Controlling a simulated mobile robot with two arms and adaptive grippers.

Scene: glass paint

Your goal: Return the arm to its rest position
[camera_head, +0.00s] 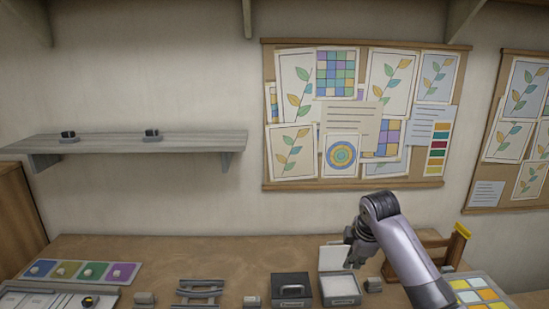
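My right arm comes in from the lower right, and its forearm slants up to a dark wrist joint. My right gripper (352,256) hangs below the wrist, dark and small, above the back part of the workbench (230,250). It is close to the raised white lid of a small box with a white inside (340,287), partly in front of that lid. The fingers are too small and dark to tell whether they are open or shut. I see nothing clearly held. My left gripper is not in view.
A dark case (291,287) stands left of the white box. Grey racks (199,290) and a strip of coloured squares (82,272) lie further left. A wooden frame (430,245) and a coloured tile tray (480,292) are at right. A shelf (120,143) hangs on the wall.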

